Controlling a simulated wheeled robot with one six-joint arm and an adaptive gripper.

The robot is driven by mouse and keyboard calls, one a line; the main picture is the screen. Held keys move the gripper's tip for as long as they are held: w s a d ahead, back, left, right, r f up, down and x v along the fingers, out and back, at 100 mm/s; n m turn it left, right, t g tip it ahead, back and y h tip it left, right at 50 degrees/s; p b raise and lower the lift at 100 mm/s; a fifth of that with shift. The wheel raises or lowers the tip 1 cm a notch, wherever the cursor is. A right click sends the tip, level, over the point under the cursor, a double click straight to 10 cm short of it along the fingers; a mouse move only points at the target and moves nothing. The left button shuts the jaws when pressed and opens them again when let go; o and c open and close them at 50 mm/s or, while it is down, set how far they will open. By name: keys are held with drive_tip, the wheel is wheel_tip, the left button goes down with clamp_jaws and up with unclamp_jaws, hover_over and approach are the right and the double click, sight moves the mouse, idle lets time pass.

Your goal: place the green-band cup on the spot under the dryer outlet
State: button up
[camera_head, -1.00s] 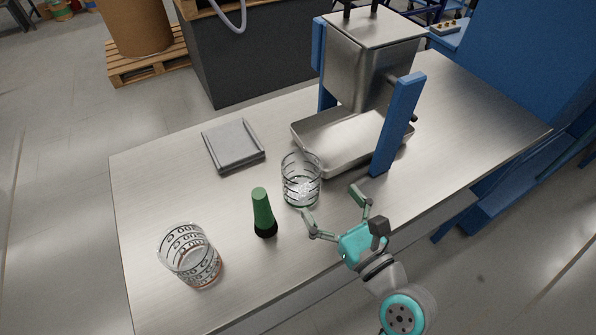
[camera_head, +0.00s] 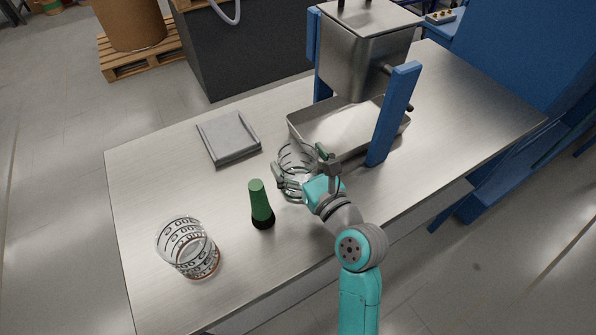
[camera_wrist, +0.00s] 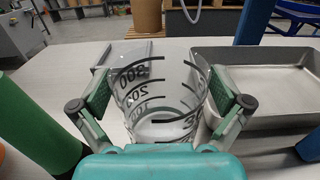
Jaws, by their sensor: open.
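The clear cup with black markings (camera_head: 293,154) stands upright on the steel table, left of the dryer. The steel dryer hopper (camera_head: 358,58) stands between blue posts over a shallow metal tray (camera_head: 340,133). The outlet and any marked spot cannot be made out.
A second clear cup with an orange base band (camera_head: 187,247) stands at the front left. A green bottle with a black end (camera_head: 260,205) stands close left of my gripper. A grey flat tray (camera_head: 229,138) lies farther back. A blue post (camera_head: 393,115) rises to the right.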

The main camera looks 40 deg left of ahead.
drive_tip(key=c, duration=1.4)
